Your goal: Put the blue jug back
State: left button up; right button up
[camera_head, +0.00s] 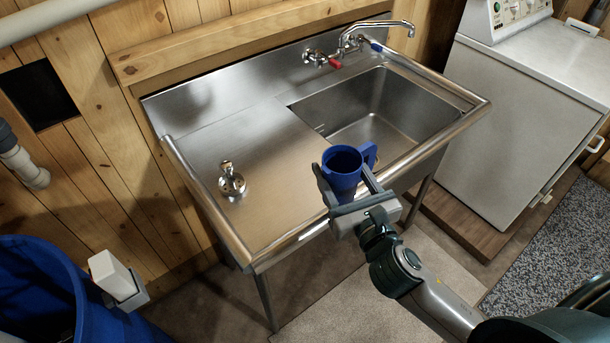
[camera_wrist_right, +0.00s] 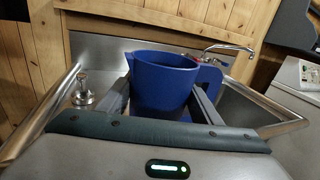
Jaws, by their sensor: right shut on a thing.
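The blue jug (camera_head: 342,180) is upright with its open top facing up and its handle on the right. It also shows in the right wrist view (camera_wrist_right: 162,88). My right gripper (camera_head: 345,190) is shut on it, with one finger on each side of its body. In the head view the jug overlaps the front rim of the steel sink unit (camera_head: 230,150), near where the flat drainboard meets the basin. I cannot tell whether its base touches the steel; the gripper hides its lower part. My left gripper is not in view.
The sink basin (camera_head: 365,105) is empty, below a tap (camera_head: 375,27). A small metal fitting (camera_head: 231,180) stands up on the drainboard. A white appliance (camera_head: 510,120) is at right. A blue bin (camera_head: 35,285) and a white block (camera_head: 110,270) are at lower left.

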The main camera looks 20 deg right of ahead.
jog(key=w+d+r, duration=0.2)
jog(key=w, duration=0.3)
jog(key=shift+d+r, duration=0.25)
jog(key=shift+d, duration=0.1)
jog(key=shift+w+p, duration=0.1)
jog(key=shift+p, duration=0.2)
jog(key=w+a+f+p, duration=0.1)
jog(key=w+a+f, duration=0.4)
jog(key=w, duration=0.5)
notch_tip(320, 180, down, 2)
jog(key=shift+a, duration=0.3)
jog(key=shift+f, duration=2)
jog(key=shift+f, duration=0.15)
jog(key=o, duration=1.5)
